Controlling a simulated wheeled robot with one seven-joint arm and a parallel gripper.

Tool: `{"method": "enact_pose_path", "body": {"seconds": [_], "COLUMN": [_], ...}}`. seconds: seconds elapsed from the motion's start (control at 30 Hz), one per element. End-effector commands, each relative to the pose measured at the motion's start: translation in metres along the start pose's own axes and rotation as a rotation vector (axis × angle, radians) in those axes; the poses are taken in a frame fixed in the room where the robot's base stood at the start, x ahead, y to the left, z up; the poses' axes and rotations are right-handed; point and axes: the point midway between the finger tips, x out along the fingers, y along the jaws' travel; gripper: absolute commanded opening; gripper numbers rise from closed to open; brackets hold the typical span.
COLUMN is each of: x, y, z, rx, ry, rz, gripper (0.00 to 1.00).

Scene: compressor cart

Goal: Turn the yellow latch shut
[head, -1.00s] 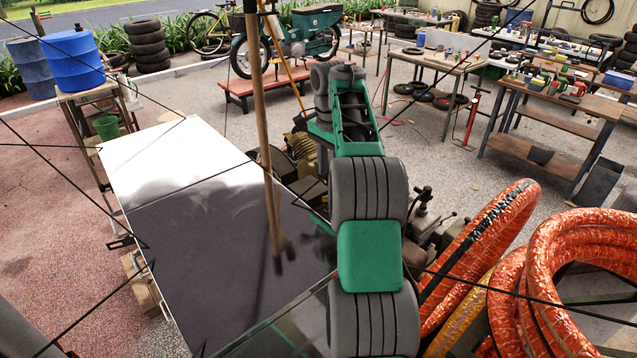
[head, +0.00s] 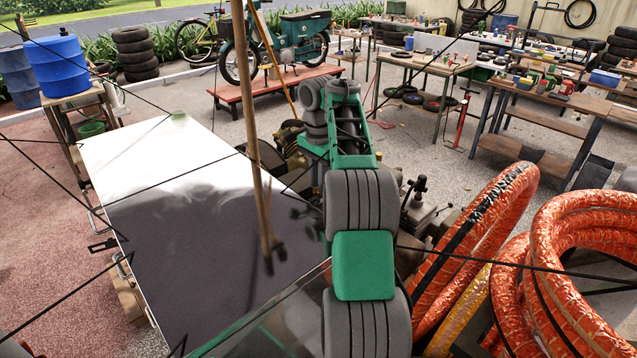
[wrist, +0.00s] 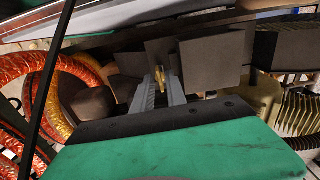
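The yellow latch (wrist: 160,78) shows in the wrist view as a small, narrow upright piece at the upper middle. My gripper (wrist: 159,82) has its two grey fingers pointing at it, one on each side, with the latch between their tips. The fingers stand apart, and I cannot see clear contact. In the head view my arm reaches away over the cart, and its links hide the gripper tips and the latch. The compressor cart (head: 180,215) shows its large panel, white at the far end and dark nearer.
Orange hose coils (head: 570,260) lie close on the right. Compressor machinery (head: 428,225) shows just right of my arm. A brown pole (head: 258,130) stands in front of the panel. Workbenches (head: 550,95) are at the back right, and a blue barrel (head: 62,65) is at the back left.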

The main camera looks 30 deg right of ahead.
Motion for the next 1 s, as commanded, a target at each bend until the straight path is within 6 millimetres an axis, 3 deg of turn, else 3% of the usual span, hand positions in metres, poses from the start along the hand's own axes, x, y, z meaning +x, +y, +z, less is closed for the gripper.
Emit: {"method": "enact_pose_path", "body": {"seconds": [0.2, 1.0], "x": [0.0001, 0.0023], "y": [0.0000, 0.0004], "z": [0.0001, 0.0005], "rx": [0.000, -0.059], "ry": [0.000, -0.003], "rz": [0.000, 0.003], "gripper": [0.00, 0.00]}}
